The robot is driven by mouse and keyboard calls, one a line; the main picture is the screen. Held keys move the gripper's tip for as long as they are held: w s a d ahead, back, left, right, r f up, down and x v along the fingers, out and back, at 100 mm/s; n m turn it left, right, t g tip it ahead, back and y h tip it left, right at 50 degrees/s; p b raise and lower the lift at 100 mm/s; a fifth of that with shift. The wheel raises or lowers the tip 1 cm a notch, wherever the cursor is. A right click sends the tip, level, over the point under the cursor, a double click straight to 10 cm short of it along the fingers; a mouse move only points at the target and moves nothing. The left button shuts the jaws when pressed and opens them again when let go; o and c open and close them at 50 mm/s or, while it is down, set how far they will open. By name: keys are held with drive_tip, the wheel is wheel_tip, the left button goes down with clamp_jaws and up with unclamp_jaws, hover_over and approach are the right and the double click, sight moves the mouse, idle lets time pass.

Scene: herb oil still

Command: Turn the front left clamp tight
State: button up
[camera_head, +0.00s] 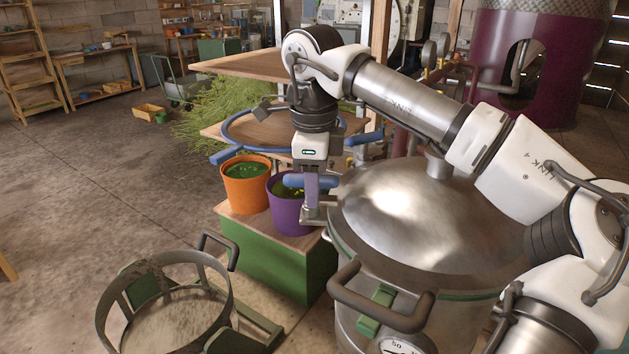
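The still pot (345,318) stands at the lower right under a domed steel lid (400,215). A green clamp-like part (375,308) sits on its front rim, partly behind a dark curved handle (380,300). My gripper (318,212) points down at the lid's left edge, beside the rim. A short blue bar (300,181) shows at the fingers; I cannot tell whether they touch it. No clamp is clearly visible at the fingertips, where the gripper hides part of the rim. Whether the fingers are apart or closed does not show clearly.
An orange pot (246,188) and a purple pot (287,215) stand on a green box (262,255) left of my gripper. A blue ring (235,123) lies on a wooden shelf behind. A round metal basket (165,290) is at lower left. The left floor is open.

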drive_tip(key=shift+r, duration=0.1)
wheel_tip(320, 180, up, 14)
drive_tip(key=p, duration=0.1)
drive_tip(key=shift+s+f, duration=0.2)
drive_tip(key=shift+s, duration=0.25)
drive_tip(key=shift+a, duration=0.1)
idle(0.3)
